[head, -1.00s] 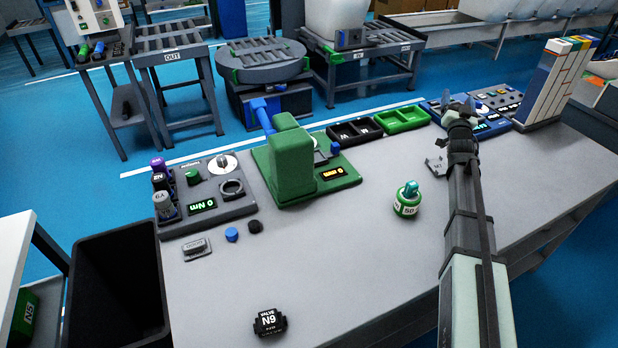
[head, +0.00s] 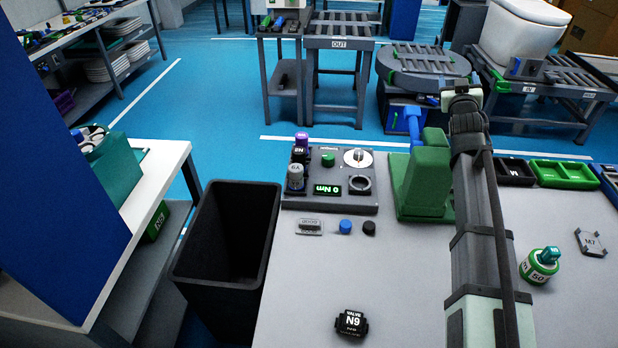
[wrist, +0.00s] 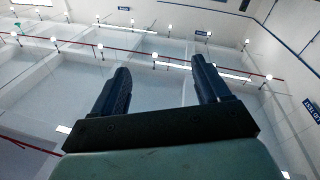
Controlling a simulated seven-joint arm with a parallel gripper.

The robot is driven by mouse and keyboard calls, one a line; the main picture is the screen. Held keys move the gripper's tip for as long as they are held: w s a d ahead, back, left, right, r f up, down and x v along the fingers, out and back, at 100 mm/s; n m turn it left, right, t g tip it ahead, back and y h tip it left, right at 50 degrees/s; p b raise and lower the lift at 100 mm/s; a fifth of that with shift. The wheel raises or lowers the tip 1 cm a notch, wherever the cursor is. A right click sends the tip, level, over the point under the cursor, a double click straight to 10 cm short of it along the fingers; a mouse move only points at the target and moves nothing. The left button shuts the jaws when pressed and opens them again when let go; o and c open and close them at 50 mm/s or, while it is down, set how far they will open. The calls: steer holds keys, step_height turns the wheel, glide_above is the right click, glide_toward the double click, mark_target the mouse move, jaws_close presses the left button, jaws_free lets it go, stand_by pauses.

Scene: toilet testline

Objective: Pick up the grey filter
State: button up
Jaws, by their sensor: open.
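My gripper (head: 462,88) is at the far end of my arm in the head view, raised over the back of the bench. In the wrist view my gripper (wrist: 160,78) has its two dark fingers apart with nothing between them, facing ceiling lights. No part is clearly marked as a filter. A grey labelled cylinder (head: 295,178) stands at the left edge of the dark test panel (head: 335,204), in front of a black and a purple one. I cannot tell whether it is the grey filter. My gripper is well to its right, apart from it.
A black bin (head: 188,262) stands left of the bench. A blue cap (head: 345,227), a black cap (head: 369,228) and a black valve (head: 351,323) lie on the bench. A green press (head: 428,180) stands beside my arm.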

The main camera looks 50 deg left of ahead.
steer(key=s+a+r+n+g+y, duration=0.2)
steer(key=s+a+r+n+g, duration=0.15)
steer(key=s+a, duration=0.95)
steer(key=s+a+r+n+g+y, duration=0.15)
steer(key=s+a+r+n, duration=0.25)
steer(key=s+a, duration=0.95)
steer(key=g+h, duration=0.6)
glide_above(296, 175)
steer(key=w, duration=0.1)
step_height(296, 175, down, 14)
steer(key=d+f+m+g+h, duration=0.25)
steer(key=d+f, duration=0.25)
steer(key=f, duration=0.3)
steer(key=shift+g, duration=0.45)
steer(key=x, duration=0.6)
steer(key=shift+s+a+f, duration=0.25)
steer(key=shift+a+f, duration=0.05)
steer(key=shift+a, duration=0.05)
steer(key=shift+s+x, duration=0.15)
steer(key=shift+x, duration=1.45)
steer(key=shift+s+x, duration=0.15)
steer(key=shift+x, duration=1.5)
steer(key=shift+d+f, duration=0.15)
